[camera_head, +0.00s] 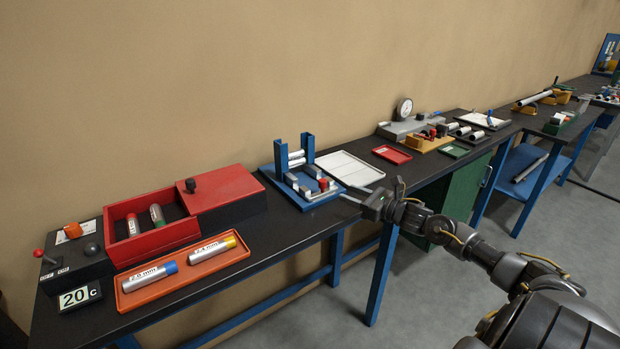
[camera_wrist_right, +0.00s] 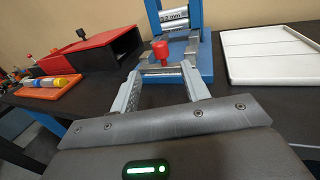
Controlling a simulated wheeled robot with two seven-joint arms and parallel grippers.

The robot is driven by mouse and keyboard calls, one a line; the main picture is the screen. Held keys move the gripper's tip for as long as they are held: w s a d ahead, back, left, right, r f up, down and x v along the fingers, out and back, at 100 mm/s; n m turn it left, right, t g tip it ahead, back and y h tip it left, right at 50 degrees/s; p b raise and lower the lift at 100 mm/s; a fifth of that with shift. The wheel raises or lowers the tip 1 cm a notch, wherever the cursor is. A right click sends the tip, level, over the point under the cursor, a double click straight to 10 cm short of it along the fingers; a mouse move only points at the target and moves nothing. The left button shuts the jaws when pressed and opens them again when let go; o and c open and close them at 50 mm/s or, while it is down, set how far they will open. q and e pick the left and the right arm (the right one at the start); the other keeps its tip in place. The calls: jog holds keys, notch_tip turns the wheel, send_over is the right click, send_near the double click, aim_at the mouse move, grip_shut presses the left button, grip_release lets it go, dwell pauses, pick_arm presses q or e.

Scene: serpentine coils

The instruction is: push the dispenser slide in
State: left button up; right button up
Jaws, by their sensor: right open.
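The dispenser is a blue stand (camera_head: 308,147) with two uprights on a blue base, and silver cylinders lie stacked between the uprights. My right gripper (camera_head: 348,194) is open and empty, in front of the dispenser at the table's front edge. Contact with the knob cannot be told. My left gripper is out of view.
A white tray (camera_head: 350,171) lies right of the dispenser. A red box (camera_head: 112,213) with a red lid (camera_head: 228,184) and an orange tray (camera_head: 122,298) with labelled cylinders are to the left. A gauge (camera_head: 404,108) and small red tray (camera_head: 391,154) stand farther right.

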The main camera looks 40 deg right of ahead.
aim_at(326, 182)
jog(key=shift+w+d+r, duration=0.1)
jog(key=shift+w+d, duration=0.1)
jog(key=shift+w, duration=0.25)
jog(key=shift+s+r, duration=0.2)
jog(key=shift+s, duration=0.05)
jog(key=x, duration=0.1)
jog(key=p+x, duration=0.1)
jog(key=x, duration=0.1)
jog(key=shift+s+a+r, duration=0.15)
jog(key=shift+a+r, duration=0.1)
jog(key=p+x, duration=0.2)
jog(key=x, duration=0.5)
jog(key=shift+f, duration=0.2)
jog(key=shift+w+a+f, duration=0.1)
jog(key=shift+w, duration=0.45)
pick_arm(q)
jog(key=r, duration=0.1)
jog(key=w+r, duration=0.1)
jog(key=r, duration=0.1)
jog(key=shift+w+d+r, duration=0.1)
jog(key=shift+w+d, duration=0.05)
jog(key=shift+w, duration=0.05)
pick_arm(e)
grip_shut()
